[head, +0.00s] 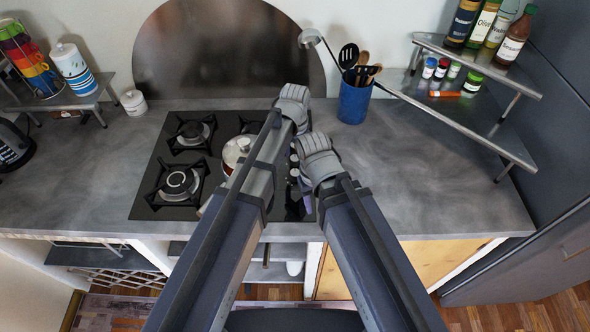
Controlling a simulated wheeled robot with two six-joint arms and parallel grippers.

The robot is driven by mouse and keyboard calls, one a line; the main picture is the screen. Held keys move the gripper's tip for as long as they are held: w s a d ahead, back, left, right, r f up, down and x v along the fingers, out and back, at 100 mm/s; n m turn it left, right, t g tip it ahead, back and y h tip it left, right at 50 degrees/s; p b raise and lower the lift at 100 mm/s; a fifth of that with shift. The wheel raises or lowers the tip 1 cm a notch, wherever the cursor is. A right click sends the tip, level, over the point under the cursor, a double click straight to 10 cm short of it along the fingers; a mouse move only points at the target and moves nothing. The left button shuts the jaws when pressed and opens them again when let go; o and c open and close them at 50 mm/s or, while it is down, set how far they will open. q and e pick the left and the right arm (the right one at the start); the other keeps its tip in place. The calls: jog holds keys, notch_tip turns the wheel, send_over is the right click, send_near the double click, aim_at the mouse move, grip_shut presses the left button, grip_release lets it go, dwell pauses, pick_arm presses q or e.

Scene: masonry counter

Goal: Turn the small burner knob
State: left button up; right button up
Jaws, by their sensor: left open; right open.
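The black cooktop (143,205) is set in the grey counter, with several burners on it. A column of small pale knobs (294,172) runs along its right side, partly covered by my arms. I cannot tell which one is the small burner knob. My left gripper (293,106) is above the cooktop's back right corner, beyond the visible knobs. My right gripper (317,160) is just right of the knobs, close to them. Both are open and appear empty, though their fingertips are mostly hidden by the wrists. No contact with a knob is visible.
A light pot (232,152) stands on the cooktop beside my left arm. A blue utensil holder (354,102) with a ladle and spoons stands behind to the right. A corner shelf (470,118) holds bottles and jars. The counter right of the cooktop is clear.

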aim_at(295, 172)
pick_arm(q)
notch_tip(295, 172, down, 7)
jog(key=b, duration=0.6)
jog(key=shift+f+b, duration=0.1)
jog(key=shift+b, duration=0.2)
pick_arm(e)
notch_tip(295, 172, down, 7)
jog(key=shift+f, duration=0.1)
pick_arm(q)
grip_shut()
